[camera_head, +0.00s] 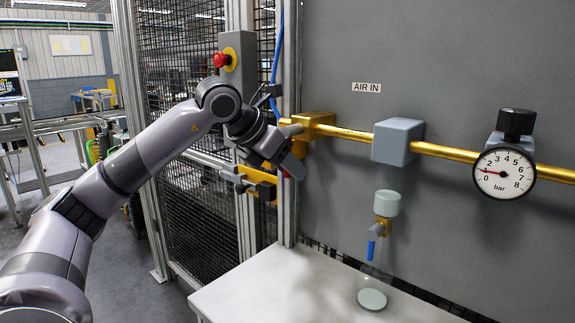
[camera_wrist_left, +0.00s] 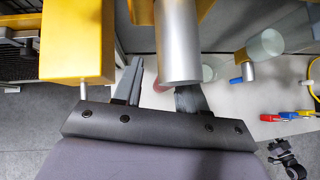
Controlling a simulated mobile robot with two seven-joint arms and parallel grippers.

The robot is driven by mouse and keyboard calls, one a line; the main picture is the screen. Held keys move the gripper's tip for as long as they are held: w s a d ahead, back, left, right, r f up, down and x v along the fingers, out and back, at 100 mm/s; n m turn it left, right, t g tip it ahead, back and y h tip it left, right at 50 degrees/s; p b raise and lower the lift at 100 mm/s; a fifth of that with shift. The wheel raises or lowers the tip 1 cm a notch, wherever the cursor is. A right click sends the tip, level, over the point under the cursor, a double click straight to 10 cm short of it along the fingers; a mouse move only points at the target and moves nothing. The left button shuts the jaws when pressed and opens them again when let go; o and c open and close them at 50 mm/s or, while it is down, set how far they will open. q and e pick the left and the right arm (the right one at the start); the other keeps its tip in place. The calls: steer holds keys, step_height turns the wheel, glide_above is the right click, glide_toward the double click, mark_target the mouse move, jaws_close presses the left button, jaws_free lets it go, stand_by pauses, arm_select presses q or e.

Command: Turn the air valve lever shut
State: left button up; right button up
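The brass air valve (camera_head: 314,124) sits at the left end of the brass pipe, with a silver cylinder (camera_wrist_left: 180,45) sticking out of it in the left wrist view. My left gripper (camera_head: 293,168) is just below and in front of the valve. In the left wrist view its two dark fingers (camera_wrist_left: 161,88) stand apart on either side of the cylinder's line. A small red part (camera_wrist_left: 161,86) shows between them, mostly hidden by the cylinder; it may be the lever's grip. I cannot tell whether the fingers touch it. My right gripper is not clearly seen.
A yellow latch block (camera_wrist_left: 78,40) is close on the gripper's left. A gauge (camera_head: 504,172) reads low. A red stop button (camera_head: 221,60) is above. The white table (camera_head: 290,290) bears a clear container (camera_head: 372,298); coloured items (camera_wrist_left: 287,115) lie to the right.

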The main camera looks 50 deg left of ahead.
arm_select(q)
steer(key=v, duration=0.7)
steer(key=shift+s, duration=0.15)
stand_by(0.6)
